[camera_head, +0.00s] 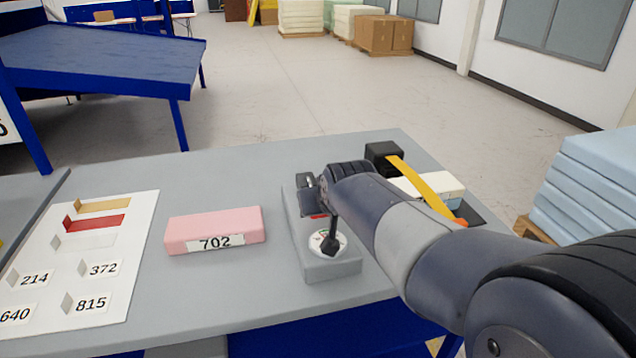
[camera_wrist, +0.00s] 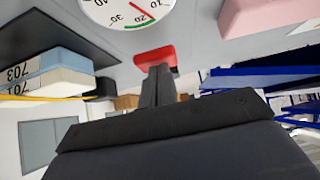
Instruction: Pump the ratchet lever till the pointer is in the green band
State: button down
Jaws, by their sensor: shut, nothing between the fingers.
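The press is a grey block (camera_head: 334,270) on the table. A round white dial (camera_head: 316,241) sits at its near end and shows partly at the top of the wrist view (camera_wrist: 110,12). A red piece (camera_wrist: 155,57), perhaps the lever's grip, lies beyond the dial. My gripper (camera_wrist: 158,72) is shut and empty, its tips at the red piece. Contact is unclear. In the head view my arm hides much of the press.
A pink block (camera_head: 212,225) marked 702 lies left of the press. A white board (camera_head: 130,262) with numbered labels is farther left. At right, behind my arm, are a black box (camera_head: 383,157), a yellow strip (camera_head: 415,180) and pale blocks (camera_head: 450,188).

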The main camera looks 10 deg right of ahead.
jog(key=shift+s+f, duration=0.2)
jog(key=shift+f, duration=0.45)
jog(key=shift+r, duration=0.1)
jog(key=w+r+p+v, duration=0.2)
jog(key=p+v, duration=0.1)
jog(key=v, duration=1)
jog(key=shift+r, duration=0.25)
